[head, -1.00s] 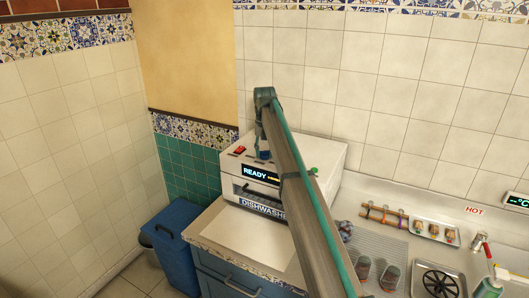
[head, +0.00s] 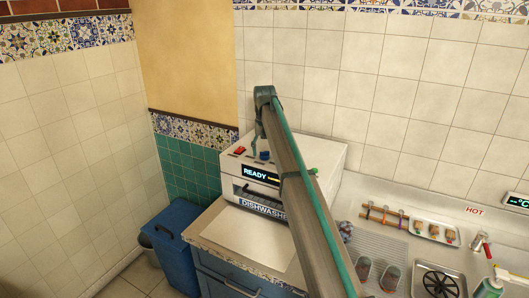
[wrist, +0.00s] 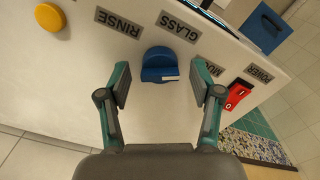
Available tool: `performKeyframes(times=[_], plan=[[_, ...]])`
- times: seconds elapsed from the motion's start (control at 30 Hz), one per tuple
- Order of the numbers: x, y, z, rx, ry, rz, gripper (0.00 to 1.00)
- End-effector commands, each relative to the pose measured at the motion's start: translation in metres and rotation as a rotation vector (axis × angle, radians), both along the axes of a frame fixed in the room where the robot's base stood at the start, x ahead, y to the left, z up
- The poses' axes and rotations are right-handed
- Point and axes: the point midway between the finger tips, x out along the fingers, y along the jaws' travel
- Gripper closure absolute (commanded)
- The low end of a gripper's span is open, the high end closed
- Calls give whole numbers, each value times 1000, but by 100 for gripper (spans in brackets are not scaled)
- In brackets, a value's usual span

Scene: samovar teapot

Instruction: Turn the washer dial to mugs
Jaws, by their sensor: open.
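The blue washer dial (wrist: 158,62) sits on the white top of the dishwasher, with a pale mark on its edge at the lower right. It also shows small in the head view (head: 264,155). My gripper (wrist: 161,76) is open, with one finger on each side of the dial and a visible gap to both. I cannot tell its height above the panel. The labels appear upside down in the wrist view: GLASS (wrist: 179,27) is behind the dial, and the mugs label (wrist: 212,68) is partly hidden by the right finger. My gripper is small and partly hidden in the head view.
A red power switch (wrist: 238,95) lies just right of the right finger. A yellow knob (wrist: 50,17) is far left, near the RINSE label (wrist: 118,22). The dishwasher display (head: 260,174) reads READY. A tray (head: 438,239) and other items stand on the counter at right.

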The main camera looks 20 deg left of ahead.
Motion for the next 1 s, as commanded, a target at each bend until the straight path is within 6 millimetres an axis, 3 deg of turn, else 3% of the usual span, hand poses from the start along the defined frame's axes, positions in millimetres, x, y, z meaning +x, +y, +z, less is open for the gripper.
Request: performKeyframes(times=[0.6, 1.0], plan=[[1, 1, 102, 1, -2, 0, 35], [0, 0, 114, 0, -1, 0, 35]])
